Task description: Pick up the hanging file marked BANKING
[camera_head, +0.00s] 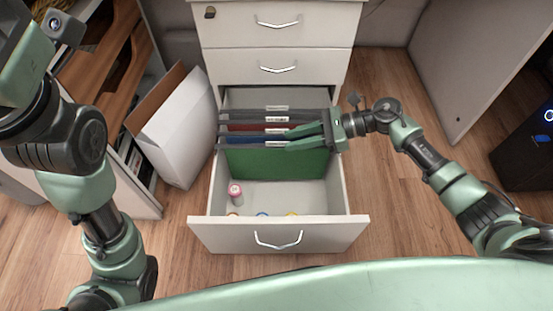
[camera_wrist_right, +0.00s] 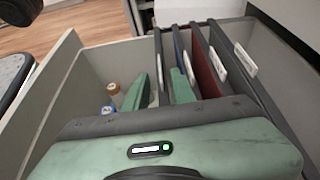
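Several hanging files hang across the open bottom drawer: a green file (camera_head: 277,163) at the front, then a blue file (camera_head: 235,138), a dark red file (camera_head: 236,127) and a grey one (camera_head: 235,112) at the back. Each has a white label on its top edge, too small to read, so I cannot tell which is BANKING. My right gripper (camera_head: 292,136) is at the right part of the front files' top edges. In the right wrist view its two green fingers (camera_wrist_right: 156,92) are apart, with a file's top edge and white label between them. My left gripper is not clearly visible.
The drawer (camera_head: 278,234) holds a pink-capped bottle (camera_head: 235,193) and several small round items before the files. A white box (camera_head: 180,135) stands left of the cabinet. A shelf unit is at far left, a dark case (camera_head: 527,150) at right. Wooden floor is open at right.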

